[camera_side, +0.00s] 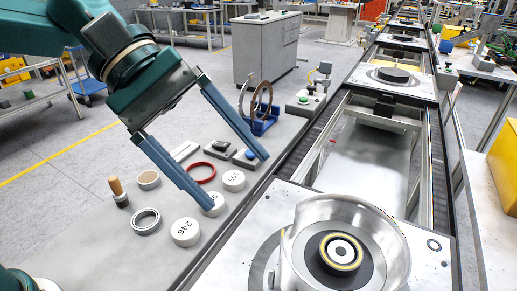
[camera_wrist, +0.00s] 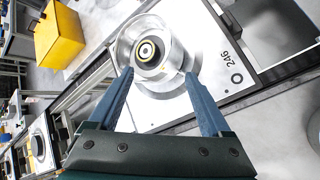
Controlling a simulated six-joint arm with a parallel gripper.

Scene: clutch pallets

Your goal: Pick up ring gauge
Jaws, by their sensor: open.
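A steel ring (camera_side: 145,220), which looks like the ring gauge, lies flat on the grey bench at the lower left in the side view. A wooden-handled tool stands close behind it. My gripper (camera_side: 237,182) is open and empty, its blue fingers wide apart, to the right of the steel ring. In the side view its fingertips overlap the white numbered discs; their height over the bench is hard to tell. In the wrist view my gripper (camera_wrist: 159,73) has nothing between its fingers, and the steel ring cannot be made out.
White discs (camera_side: 185,232), a red ring (camera_side: 202,173), a tan ring (camera_side: 148,180) and a wooden-handled tool (camera_side: 118,190) share the bench. A blue stand (camera_side: 262,124) holds upright rings. A shiny metal housing (camera_side: 385,232) sits on the conveyor pallet at right, also in the wrist view (camera_wrist: 165,72).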

